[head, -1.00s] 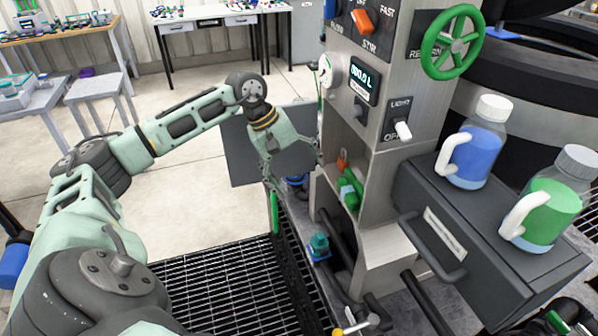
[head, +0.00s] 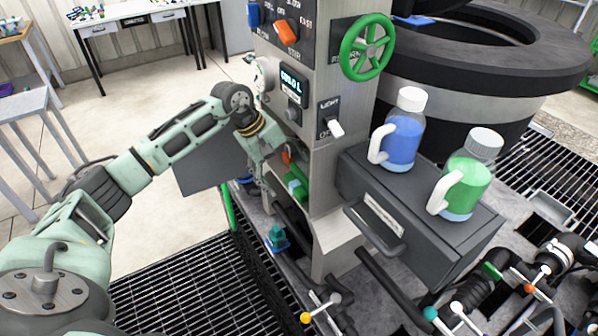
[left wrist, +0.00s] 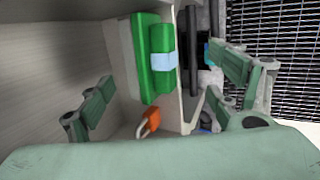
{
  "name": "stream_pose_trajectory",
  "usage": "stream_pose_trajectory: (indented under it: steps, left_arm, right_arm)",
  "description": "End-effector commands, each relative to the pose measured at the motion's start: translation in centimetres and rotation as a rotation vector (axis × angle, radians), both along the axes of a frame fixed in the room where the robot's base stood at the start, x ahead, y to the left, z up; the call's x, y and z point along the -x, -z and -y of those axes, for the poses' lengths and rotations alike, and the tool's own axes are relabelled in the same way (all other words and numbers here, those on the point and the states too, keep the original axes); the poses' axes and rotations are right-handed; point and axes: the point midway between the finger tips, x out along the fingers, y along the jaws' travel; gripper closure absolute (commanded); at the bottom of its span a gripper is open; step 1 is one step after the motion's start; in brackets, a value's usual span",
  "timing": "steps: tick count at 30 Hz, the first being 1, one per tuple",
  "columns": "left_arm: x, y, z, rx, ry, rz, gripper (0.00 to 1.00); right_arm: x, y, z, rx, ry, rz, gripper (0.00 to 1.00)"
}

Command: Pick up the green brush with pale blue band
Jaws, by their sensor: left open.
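The green brush with a pale blue band (left wrist: 162,62) lies in an open pale compartment in the left wrist view, near its right edge. In the head view the brush (head: 300,191) shows partly in the compartment of the grey column. My left gripper (head: 266,180) is open and empty at the compartment's opening. In the left wrist view its fingers (left wrist: 160,72) are spread, one on each side of the brush, apart from it. The right-hand finger appears over the area outside the compartment edge. My right gripper is not in view.
An orange padlock-like object (left wrist: 150,122) lies near the brush. A dark door panel (head: 205,165) stands left of the column. A grey drawer box (head: 355,170) carrying blue and green jugs juts out at right. A green handwheel (head: 367,47) is above. Black pipes run below.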

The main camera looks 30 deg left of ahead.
Motion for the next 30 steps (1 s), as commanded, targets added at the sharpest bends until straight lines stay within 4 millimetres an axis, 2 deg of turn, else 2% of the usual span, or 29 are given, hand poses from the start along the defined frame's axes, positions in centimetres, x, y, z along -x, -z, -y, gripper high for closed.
stream_pose_trajectory:
  steps: [1,2,9,15,24,30]
  left_arm:
    - [-0.7,-0.6,1.0,0.004,0.001,0.000,0.16]
    - [-1.0,-0.6,1.4,0.005,0.002,-0.001,0.16]
    - [-2.0,3.0,2.6,0.002,0.000,-0.003,0.16]
    - [-2.4,4.4,3.0,0.001,0.000,-0.002,0.16]
    - [-2.5,4.6,3.0,0.000,0.000,0.000,0.16]
    - [-2.5,4.6,3.0,0.000,-0.001,0.000,0.33]
  right_arm:
    - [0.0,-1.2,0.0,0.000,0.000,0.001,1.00]
    - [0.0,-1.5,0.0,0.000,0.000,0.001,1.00]
    - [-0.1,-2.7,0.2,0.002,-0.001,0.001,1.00]
    - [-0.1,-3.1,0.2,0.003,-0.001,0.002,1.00]
    - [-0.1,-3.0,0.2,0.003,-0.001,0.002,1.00]
    - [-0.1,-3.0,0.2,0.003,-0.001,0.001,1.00]
